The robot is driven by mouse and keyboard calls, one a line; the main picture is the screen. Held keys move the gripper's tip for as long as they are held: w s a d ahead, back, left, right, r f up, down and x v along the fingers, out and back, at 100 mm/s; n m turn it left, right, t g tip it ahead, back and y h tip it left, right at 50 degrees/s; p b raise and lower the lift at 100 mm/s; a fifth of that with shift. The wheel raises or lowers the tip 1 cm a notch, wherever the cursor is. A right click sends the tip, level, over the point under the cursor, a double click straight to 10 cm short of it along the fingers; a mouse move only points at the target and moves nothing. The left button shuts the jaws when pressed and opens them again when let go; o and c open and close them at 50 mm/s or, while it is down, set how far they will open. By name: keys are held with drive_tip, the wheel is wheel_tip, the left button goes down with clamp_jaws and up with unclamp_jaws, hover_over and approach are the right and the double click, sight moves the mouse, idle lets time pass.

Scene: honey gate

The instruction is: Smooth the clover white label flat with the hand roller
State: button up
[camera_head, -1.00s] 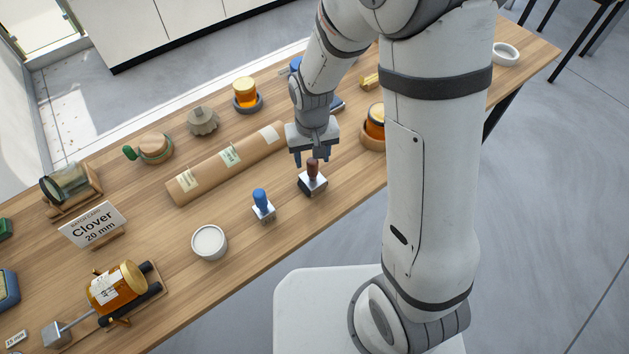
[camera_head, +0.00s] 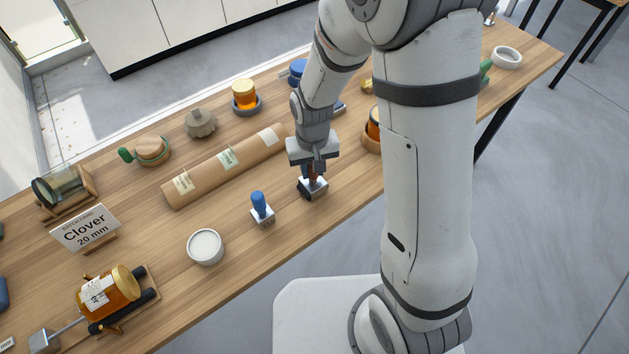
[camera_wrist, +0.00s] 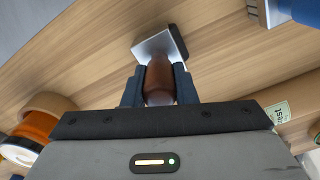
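A hand tool with a brown handle, a pale metal bracket and a dark block or roller, taken as the hand roller (camera_head: 313,186), stands on the table. My gripper (camera_head: 313,171) points down with its fingers around the brown handle. In the wrist view, the blue fingers of my gripper (camera_wrist: 160,85) press close on both sides of the handle, and the roller (camera_wrist: 160,48) lies beyond them. An amber jar (camera_head: 121,286) lies on its side on a dark-rollered cradle at lower left. Its white label (camera_head: 95,292) faces up and left; whether its edges lift is too small to tell.
A blue-handled tool (camera_head: 261,207) stands close left of the roller, then a round white dish (camera_head: 205,247). A "Clover 20 mm" card (camera_head: 86,228) stands behind the jar. A long brown paper-like roll (camera_head: 215,178) lies behind. Bare wood lies between them.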

clamp_jaws()
drive_tip(key=shift+r, duration=0.1)
drive_tip(key=shift+r+p, duration=2.4)
drive_tip(key=shift+r, duration=1)
wheel_tip(320, 180, up, 5)
drive_tip(key=p, duration=0.3)
drive_tip(key=shift+p, duration=0.3)
